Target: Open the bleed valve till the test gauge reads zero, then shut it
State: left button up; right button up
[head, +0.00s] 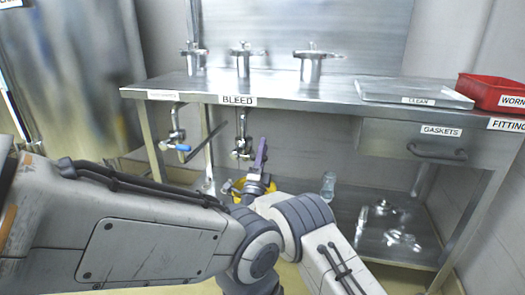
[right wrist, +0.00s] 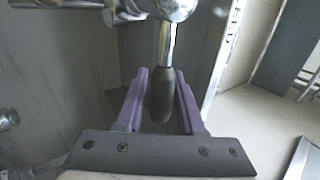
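The bleed valve (head: 241,148) is a metal valve on a pipe below the BLEED label (head: 237,100) on the bench edge. My right gripper (head: 261,152), with purple fingers, is just below and right of it in the head view. In the right wrist view the fingers of the right gripper (right wrist: 161,95) stand on both sides of a dark lever grip (right wrist: 160,98) on a metal rod. Narrow gaps show beside the grip, so the gripper looks open around it. I see no test gauge face. My left gripper is not in view.
A blue-handled valve (head: 176,140) hangs to the left. The metal bench (head: 300,90) carries several flanged fittings, a tray (head: 415,90) and a red bin (head: 492,92). A GASKETS drawer (head: 420,142) is at right. A clear bottle (head: 328,185) stands on the lower shelf.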

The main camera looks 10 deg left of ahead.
jog(key=shift+o, duration=0.6)
jog(key=p+v, duration=0.2)
jog(key=v, duration=0.5)
jog(key=shift+s, duration=0.2)
jog(key=shift+d+f, duration=0.1)
jog(key=shift+f, duration=0.05)
